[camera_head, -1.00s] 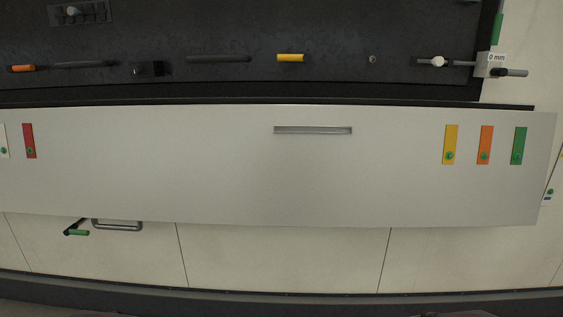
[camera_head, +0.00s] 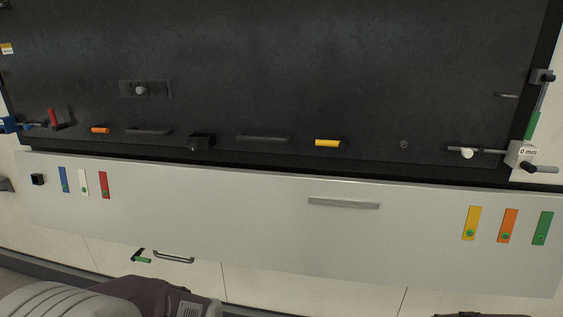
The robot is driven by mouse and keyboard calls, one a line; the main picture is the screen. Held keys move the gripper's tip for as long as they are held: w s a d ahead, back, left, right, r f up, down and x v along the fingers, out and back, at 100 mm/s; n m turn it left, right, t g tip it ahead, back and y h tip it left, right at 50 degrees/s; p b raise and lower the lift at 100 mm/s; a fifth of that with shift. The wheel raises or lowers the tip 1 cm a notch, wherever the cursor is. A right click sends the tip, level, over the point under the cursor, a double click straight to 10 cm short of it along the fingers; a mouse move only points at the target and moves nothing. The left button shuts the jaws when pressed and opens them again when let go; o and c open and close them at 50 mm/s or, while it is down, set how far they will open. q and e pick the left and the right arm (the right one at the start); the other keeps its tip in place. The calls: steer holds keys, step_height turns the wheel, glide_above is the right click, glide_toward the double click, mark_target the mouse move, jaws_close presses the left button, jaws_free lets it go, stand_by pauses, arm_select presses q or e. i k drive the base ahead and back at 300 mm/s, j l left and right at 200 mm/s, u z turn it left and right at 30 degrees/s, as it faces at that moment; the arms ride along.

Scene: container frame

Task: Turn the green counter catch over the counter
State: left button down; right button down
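The counter (camera_head: 250,215) is a long light-grey panel with a bar handle (camera_head: 344,203), under a dark upright panel. Several green parts show. A green grip (camera_head: 532,125) hangs on a rod at the dark panel's right edge. A small lever with a green end (camera_head: 142,259) sits below the counter at lower left. A green strip with a green dot (camera_head: 542,228) is at the counter's right end. I cannot tell which of these is the catch. Part of my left arm shows at the bottom left. Neither gripper's fingers are in view.
The dark panel (camera_head: 330,60) carries a yellow grip (camera_head: 327,143), an orange grip (camera_head: 100,130), a red lever (camera_head: 53,118) and dark handles. A "0 mm" block (camera_head: 520,153) with a dark-handled rod sticks out at right.

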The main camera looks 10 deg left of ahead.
mark_target(136, 256)
steer(key=u, duration=1.55)
